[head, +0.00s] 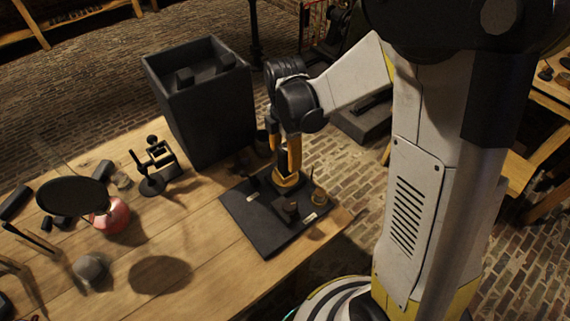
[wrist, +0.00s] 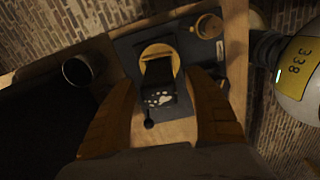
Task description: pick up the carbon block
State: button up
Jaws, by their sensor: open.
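A black block (wrist: 158,70), which looks like the carbon block, stands over a round brass dish (wrist: 146,50) in the wrist view. My gripper (wrist: 163,82) is open, with one orange finger on each side of the block and a visible gap to each. In the head view my gripper (head: 285,165) points down over the brass dish (head: 287,181) on the dark mat (head: 245,215). The block shows there only as a dark shape between the fingers, partly hidden. I cannot tell whether a finger touches it.
A small dark block (head: 286,207) and a brass pot (head: 319,196) stand on the mat near white labels. A tall black box (head: 210,115) stands behind, left of my arm. A black stand (head: 155,165) and a red jar (head: 113,216) are further left.

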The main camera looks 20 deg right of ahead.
notch_tip(320, 180, down, 3)
jog(key=shift+r+b, duration=0.1)
jog(key=shift+b, duration=0.25)
jog(key=shift+d, duration=0.1)
grip_shut()
jog(key=shift+r, duration=0.1)
